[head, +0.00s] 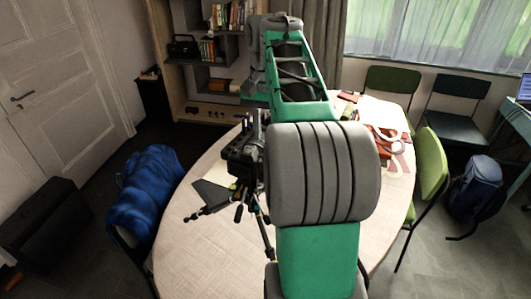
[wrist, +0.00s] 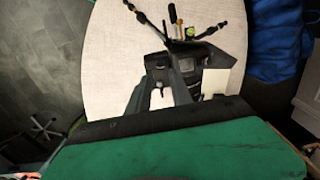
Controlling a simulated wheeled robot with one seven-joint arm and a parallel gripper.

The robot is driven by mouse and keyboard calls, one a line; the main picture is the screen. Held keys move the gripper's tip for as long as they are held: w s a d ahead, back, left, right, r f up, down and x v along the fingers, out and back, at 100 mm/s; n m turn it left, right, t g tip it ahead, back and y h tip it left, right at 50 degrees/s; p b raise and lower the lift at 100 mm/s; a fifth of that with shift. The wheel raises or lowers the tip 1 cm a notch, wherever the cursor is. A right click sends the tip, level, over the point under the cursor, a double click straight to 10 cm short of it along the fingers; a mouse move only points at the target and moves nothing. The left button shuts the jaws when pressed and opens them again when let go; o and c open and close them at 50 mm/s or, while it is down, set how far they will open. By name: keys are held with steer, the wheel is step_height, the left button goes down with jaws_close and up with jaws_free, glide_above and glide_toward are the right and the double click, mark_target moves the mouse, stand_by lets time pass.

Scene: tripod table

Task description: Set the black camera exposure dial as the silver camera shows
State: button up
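The black camera (head: 241,155) stands on a tripod at the left-middle of the table, partly hidden by my arm in the head view. In the wrist view the dark camera body (wrist: 187,65) shows ahead of my gripper (wrist: 158,82), with the tripod legs (wrist: 148,20) spread beyond it. My two dark fingers are apart, with pale tabletop showing between them. A small dark part shows there too; I cannot tell whether anything touches it. My gripper is not clear in the head view. The exposure dial and its setting are too small to read. I cannot make out the silver camera.
The pale oval table (head: 190,255) has free room at its front left. Red straps and papers (head: 388,135) lie at its right.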

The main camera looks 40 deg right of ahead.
step_height(320, 180, down, 6)
steer(key=b, duration=0.4)
steer(key=shift+f+b, duration=0.25)
steer(key=shift+b, duration=0.15)
steer(key=shift+r, duration=0.1)
jaws_close()
